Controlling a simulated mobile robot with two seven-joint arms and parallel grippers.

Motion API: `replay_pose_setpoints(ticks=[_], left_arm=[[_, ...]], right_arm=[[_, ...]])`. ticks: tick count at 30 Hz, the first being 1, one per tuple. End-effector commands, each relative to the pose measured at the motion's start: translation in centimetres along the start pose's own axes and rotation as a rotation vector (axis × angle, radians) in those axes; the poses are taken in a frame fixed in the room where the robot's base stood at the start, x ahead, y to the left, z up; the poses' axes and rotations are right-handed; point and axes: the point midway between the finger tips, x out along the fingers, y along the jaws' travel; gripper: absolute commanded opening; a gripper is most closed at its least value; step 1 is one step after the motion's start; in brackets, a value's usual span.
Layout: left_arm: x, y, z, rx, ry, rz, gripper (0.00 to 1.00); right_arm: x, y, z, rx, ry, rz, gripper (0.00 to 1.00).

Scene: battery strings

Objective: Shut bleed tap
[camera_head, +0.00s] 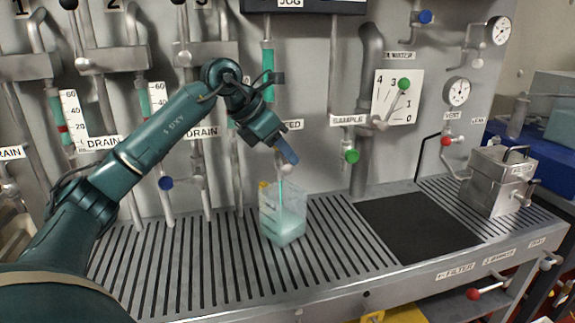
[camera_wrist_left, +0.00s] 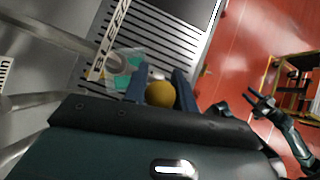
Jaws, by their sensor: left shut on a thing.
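The bleed tap is partly hidden behind my left gripper (camera_head: 288,158), under a partly covered label (camera_head: 291,125). In the left wrist view, a yellow-brown ball knob (camera_wrist_left: 160,94) sits between the two fingers of my left gripper (camera_wrist_left: 163,84), which is shut on it. A thin pale teal stream (camera_head: 281,190) runs down below the gripper into a clear square jug (camera_head: 268,205), which holds teal liquid. The jug also shows in the left wrist view (camera_wrist_left: 127,62). My right gripper (camera_wrist_left: 258,104) shows small at the right of that view, apparently open and empty, away from the tap.
The jug stands on a slotted metal drain tray (camera_head: 335,235). A metal filter box (camera_head: 492,182) stands at the far right. Pipes and drain levers line the panel at left.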

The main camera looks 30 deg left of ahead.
Motion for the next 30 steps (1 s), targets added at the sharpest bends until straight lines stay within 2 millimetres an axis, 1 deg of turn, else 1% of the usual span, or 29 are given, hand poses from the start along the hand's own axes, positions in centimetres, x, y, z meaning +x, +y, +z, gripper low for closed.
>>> replay_pose_setpoints(ticks=[1,4,7,15,21,30], left_arm=[[0.6,0.2,-0.8,-0.004,-0.039,-0.003,0.00],[0.4,0.2,-1.0,-0.009,-0.114,-0.016,0.00],[0.3,0.3,-1.2,-0.015,-0.180,-0.030,0.00],[-0.1,0.3,-1.5,-0.023,-0.314,-0.055,0.00],[-0.4,0.3,-1.5,-0.025,-0.359,-0.065,0.00],[-0.6,0.3,-1.4,-0.026,-0.369,-0.066,0.00]], right_arm=[[0.7,0.2,1.2,0.017,0.009,-0.002,0.36],[1.4,0.3,1.9,0.059,0.025,-0.006,0.36],[0.2,0.6,1.6,0.052,0.081,0.014,0.36],[-1.3,1.5,1.0,0.012,0.183,0.043,0.36],[-1.9,1.7,0.7,-0.003,0.216,0.052,0.36],[-2.1,1.8,0.4,-0.007,0.225,0.054,0.36]])
